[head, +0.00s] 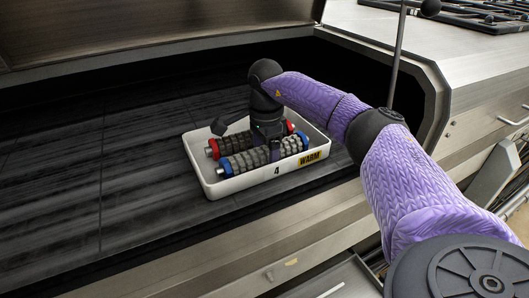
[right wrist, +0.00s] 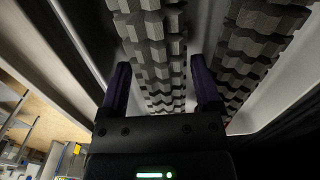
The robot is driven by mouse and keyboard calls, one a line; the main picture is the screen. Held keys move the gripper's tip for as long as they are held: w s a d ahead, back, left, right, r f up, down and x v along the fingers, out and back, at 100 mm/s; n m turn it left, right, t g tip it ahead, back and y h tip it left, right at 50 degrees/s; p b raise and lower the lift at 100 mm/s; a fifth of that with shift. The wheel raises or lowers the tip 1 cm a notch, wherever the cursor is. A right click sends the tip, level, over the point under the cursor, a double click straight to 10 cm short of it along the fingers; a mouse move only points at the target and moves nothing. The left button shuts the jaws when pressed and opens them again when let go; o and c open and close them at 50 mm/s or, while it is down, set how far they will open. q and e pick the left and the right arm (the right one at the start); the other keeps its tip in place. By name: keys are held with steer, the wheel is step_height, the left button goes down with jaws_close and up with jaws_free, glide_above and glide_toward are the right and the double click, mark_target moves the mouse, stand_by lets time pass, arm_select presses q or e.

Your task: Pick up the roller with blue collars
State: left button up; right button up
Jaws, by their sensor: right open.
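The roller with blue collars (head: 243,160) lies in the front part of a white tray (head: 237,186), its grey ribbed body between two blue collars. A roller with red collars (head: 230,143) lies behind it in the same tray, partly hidden by my right arm. My right gripper (head: 272,147) reaches down into the tray over the blue-collared roller. In the right wrist view the open gripper (right wrist: 161,88) has one finger on each side of a grey ribbed roller (right wrist: 155,50). A darker ribbed roller (right wrist: 250,50) is beside the right finger. I cannot tell whether the fingers touch. My left gripper is not in view.
The tray bears a WARM label and the number 4. It stands on a dark slatted bed (head: 70,170) inside a metal hood (head: 140,30). A metal front ledge (head: 210,245) runs before it. The bed left of the tray is clear.

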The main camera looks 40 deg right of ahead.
steer(key=shift+r, duration=0.1)
jaws_close()
